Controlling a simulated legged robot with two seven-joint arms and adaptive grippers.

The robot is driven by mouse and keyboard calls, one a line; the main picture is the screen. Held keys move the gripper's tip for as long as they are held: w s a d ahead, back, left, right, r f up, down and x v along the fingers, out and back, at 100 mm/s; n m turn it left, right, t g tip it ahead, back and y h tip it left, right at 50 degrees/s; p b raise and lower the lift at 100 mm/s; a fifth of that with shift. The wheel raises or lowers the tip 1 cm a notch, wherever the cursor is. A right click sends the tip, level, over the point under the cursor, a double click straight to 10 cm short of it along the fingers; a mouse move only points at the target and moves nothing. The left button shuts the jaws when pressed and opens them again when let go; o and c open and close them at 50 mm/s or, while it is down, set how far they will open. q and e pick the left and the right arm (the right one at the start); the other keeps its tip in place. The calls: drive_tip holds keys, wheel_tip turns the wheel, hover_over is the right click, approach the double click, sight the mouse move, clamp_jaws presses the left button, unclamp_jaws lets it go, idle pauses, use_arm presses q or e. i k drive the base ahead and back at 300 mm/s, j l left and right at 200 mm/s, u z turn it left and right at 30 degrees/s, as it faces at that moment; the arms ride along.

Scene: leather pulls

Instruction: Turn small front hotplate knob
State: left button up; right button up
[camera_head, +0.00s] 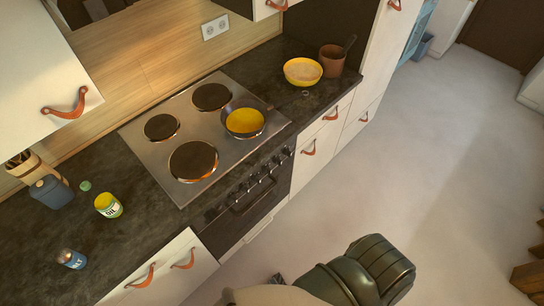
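The steel cooktop (178,113) has round hotplates, with a large front-left one (193,161) and a small back-left one (162,127). A dark pan (229,108) with yellow contents covers the front-right hotplate, so its size is hidden. A row of small dark knobs (254,178) runs along the front panel above the oven handle (250,198). Their markings and turn angles are too small to read. Neither of my grippers can be made out. A dark, ribbed part, probably of my own body, is at the bottom and clear of the knobs.
Dark counter (150,225) flanks the cooktop. A yellow bowl (303,71) and a brown pot (332,59) stand right; a yellow jar (108,205), blue canister (52,190) and salt shaker (71,259) stand left. Leather pulls (309,148) stick out. The floor (430,170) in front is open.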

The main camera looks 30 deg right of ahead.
sight(287, 152)
drive_tip(key=z, duration=1.25)
